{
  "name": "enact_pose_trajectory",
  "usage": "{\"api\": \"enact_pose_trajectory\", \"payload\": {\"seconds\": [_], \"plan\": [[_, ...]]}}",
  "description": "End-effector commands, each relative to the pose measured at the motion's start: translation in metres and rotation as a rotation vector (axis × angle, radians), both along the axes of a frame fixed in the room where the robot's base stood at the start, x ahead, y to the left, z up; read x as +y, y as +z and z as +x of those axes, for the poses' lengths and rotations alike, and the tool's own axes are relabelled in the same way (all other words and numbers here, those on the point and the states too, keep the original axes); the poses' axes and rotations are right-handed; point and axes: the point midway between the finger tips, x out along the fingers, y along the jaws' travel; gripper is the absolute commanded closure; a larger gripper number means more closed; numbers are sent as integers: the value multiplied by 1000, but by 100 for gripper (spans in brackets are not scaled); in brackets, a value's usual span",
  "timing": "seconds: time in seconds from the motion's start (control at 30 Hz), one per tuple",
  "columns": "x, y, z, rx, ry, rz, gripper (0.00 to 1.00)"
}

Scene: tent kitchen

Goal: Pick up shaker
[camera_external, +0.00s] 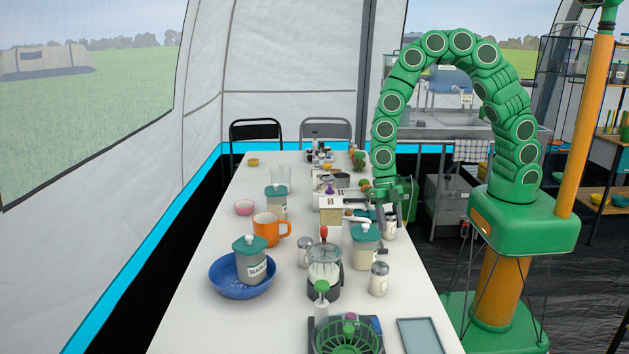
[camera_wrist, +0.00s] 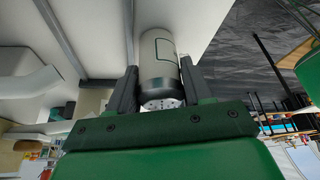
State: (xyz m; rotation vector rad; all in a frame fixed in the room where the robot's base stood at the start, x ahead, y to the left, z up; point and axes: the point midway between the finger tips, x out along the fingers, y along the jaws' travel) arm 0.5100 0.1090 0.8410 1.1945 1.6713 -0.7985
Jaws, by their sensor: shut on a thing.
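My gripper (camera_external: 391,212) reaches down at the right edge of the long white table. Its fingers are shut on a white shaker (camera_external: 389,229). In the wrist view my gripper (camera_wrist: 158,68) has one dark finger on each side of the shaker (camera_wrist: 158,58), whose grey perforated metal cap faces the camera. I cannot tell whether the shaker's base touches the table. Another shaker (camera_external: 379,279) stands nearer the front, and a further one (camera_external: 305,252) stands to the left, behind the blender.
A teal-lidded jar (camera_external: 365,247) stands just left and in front of the held shaker. Open floor lies right of the table.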

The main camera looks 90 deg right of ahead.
Motion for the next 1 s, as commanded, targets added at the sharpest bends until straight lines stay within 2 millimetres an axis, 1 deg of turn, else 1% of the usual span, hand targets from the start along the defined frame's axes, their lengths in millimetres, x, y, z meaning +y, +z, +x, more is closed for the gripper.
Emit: {"api": "enact_pose_trajectory", "payload": {"seconds": [0.17, 0.33, 0.7, 0.87, 1.0], "plan": [[0, 12, 1, -4, 1, 0, 83], [0, 33, 0, -5, 0, 0, 83], [-7, 72, -36, -1, 2, 0, 83], [-10, 90, -49, -4, -1, 1, 83], [-15, 99, -68, -3, -2, 1, 83]]}}
